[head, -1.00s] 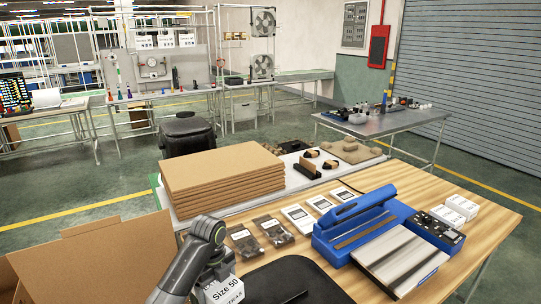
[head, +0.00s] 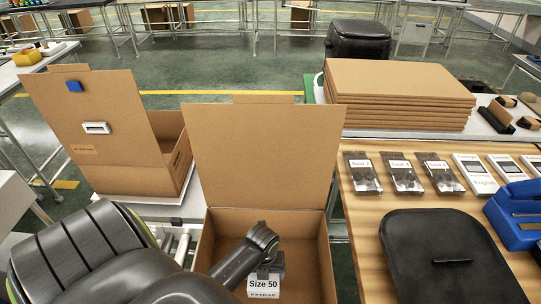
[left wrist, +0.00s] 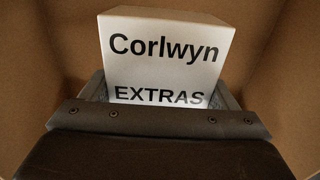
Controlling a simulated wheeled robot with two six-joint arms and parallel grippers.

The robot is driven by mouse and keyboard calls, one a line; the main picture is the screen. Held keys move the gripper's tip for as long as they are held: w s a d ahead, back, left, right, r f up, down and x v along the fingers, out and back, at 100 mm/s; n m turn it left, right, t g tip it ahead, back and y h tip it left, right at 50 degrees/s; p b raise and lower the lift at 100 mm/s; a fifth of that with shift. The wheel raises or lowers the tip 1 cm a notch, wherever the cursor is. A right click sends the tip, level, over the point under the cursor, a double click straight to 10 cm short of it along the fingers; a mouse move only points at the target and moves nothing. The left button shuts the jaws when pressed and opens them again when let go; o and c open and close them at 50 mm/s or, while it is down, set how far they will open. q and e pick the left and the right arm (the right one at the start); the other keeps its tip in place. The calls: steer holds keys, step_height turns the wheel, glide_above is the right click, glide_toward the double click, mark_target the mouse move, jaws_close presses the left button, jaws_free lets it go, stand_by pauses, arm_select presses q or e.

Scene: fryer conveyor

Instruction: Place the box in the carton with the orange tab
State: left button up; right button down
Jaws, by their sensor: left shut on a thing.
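A small white box (head: 263,286) reads "Size 50" in the head view. In the left wrist view its face (left wrist: 165,50) reads "Corlwyn EXTRAS". My left gripper (head: 268,265) is shut on it. An open carton (head: 328,262) with its lid raised stands at the centre, and the box is at its opening; brown cardboard surrounds the box in the left wrist view. No tab shows on the inside of this lid. A second open carton (head: 110,180) at the left has a blue tab (head: 75,86) and a white label on its lid. I see no clear orange tab. My right gripper is out of view.
The wooden table (head: 365,235) at the right holds a black tray (head: 450,255), several small packets (head: 400,172) and a blue sealer (head: 515,213). A stack of flat cardboard (head: 400,92) stands behind. The centre carton's raised lid (head: 265,155) stands behind my gripper.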

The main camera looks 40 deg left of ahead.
arm_select(q)
steer(key=f, duration=0.4)
steer(key=shift+s, duration=0.2)
steer(key=shift+f+b, duration=0.6)
steer(key=shift+f, duration=1.75)
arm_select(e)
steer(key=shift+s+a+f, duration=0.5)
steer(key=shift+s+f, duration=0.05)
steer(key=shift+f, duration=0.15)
arm_select(q)
steer(key=o, duration=1)
steer(key=shift+f, duration=0.1)
steer(key=shift+o, duration=0.2)
steer(key=shift+w+r, duration=0.1)
steer(key=shift+r, duration=0.5)
step_height(320, 180, up, 10)
steer(key=shift+p, duration=1)
steer(key=shift+r, duration=0.5)
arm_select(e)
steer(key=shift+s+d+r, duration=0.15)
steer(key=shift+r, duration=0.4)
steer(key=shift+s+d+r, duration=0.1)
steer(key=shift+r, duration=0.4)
